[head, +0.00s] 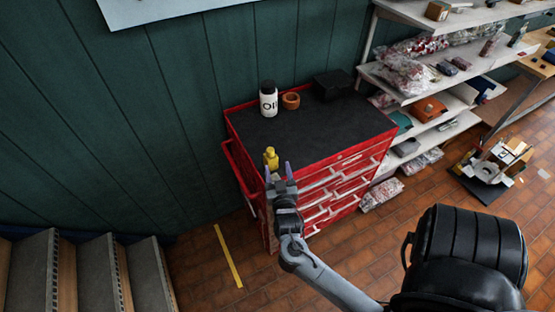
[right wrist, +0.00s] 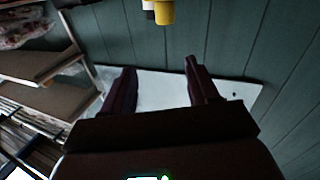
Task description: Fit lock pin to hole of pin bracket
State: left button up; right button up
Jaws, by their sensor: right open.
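I cannot make out a lock pin or a pin bracket in either view. My right gripper (head: 278,173) is open, its two purple-tipped fingers apart, at the near left corner of the red tool chest. In the right wrist view its dark fingers (right wrist: 160,70) are spread with nothing between them. A small yellow object (head: 270,158) shows just beyond the fingertips at the chest's corner; a yellow object (right wrist: 165,11) also shows at the top edge of the right wrist view, clear of the fingers. My left gripper is not in view.
The red tool chest (head: 353,157) has a black top with a white oil bottle (head: 268,100), an orange-brown ring (head: 291,100) and a black box (head: 333,84). Loaded shelves (head: 415,85) stand right. A pale assembly (head: 487,174) rests on the floor. Stairs (head: 82,275) are lower left.

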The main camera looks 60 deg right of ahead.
aim_at(270, 154)
jog(key=f, duration=0.2)
jog(key=f+m+g+b, duration=0.1)
jog(key=shift+w+d+f, duration=0.15)
jog(key=shift+w+d, duration=0.15)
jog(key=shift+w+f+b, duration=0.2)
jog(key=shift+w+b, duration=0.1)
jog(key=shift+b, duration=0.2)
jog(key=shift+w+a+m+b, duration=0.15)
jog(key=shift+w+m+b, duration=0.15)
jog(key=shift+w, duration=0.35)
jog(key=b+x, duration=0.1)
jog(key=x, duration=0.2)
jog(key=b+x, duration=0.1)
jog(key=x, duration=0.1)
jog(key=shift+r+b, duration=0.3)
jog(key=shift+b, duration=0.05)
jog(key=b+x, duration=0.3)
jog(key=x, duration=0.1)
jog(key=shift+w+d+f, duration=0.1)
jog(key=shift+d, duration=0.35)
jog(key=shift+w+d, duration=0.15)
jog(key=shift+d, duration=0.1)
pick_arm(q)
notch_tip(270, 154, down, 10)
